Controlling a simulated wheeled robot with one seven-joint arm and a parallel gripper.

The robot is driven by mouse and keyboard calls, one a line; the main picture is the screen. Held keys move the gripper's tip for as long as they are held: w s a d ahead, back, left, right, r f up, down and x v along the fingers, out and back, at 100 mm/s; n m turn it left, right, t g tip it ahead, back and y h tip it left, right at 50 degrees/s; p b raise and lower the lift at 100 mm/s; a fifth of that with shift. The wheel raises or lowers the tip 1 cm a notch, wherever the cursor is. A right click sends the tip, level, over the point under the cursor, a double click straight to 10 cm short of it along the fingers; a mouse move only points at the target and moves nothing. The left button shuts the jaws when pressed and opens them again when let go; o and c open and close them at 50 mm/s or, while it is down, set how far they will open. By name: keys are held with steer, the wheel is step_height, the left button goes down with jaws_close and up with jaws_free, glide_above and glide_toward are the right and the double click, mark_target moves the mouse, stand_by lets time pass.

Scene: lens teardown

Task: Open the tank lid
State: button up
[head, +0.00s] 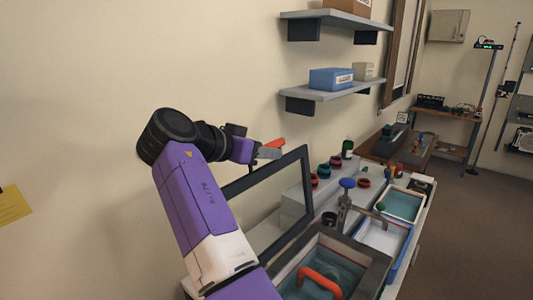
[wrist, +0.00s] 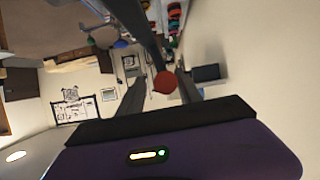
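The tank (head: 368,275) stands at the bottom of the head view, with blue-green liquid and an orange handle (head: 320,282) inside. Its lid (head: 307,182), a dark-framed panel, stands raised and nearly upright at the wall side of the tank. My gripper (head: 270,152) is at the upper part of the lid, beside a red-orange knob (head: 275,143). In the wrist view the knob (wrist: 165,82) shows round between my two finger tips, with a visible gap to the left finger. The fingers are apart. Contact with the right finger is unclear.
Wall shelves (head: 330,92) with boxes hang above. Open floor lies on the right.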

mark_target(245, 176)
steer(key=b+v, duration=0.1)
steer(key=v, duration=0.5)
steer(key=shift+s+a, duration=0.1)
steer(key=shift+s, duration=0.1)
steer(key=shift+r, duration=0.1)
steer(key=s+a+r+p, duration=0.2)
steer(key=s+a, duration=0.3)
steer(key=a, duration=0.2)
stand_by(0.8)
steer(key=shift+s+r, duration=0.1)
steer(key=shift+a, duration=0.1)
stand_by(0.5)
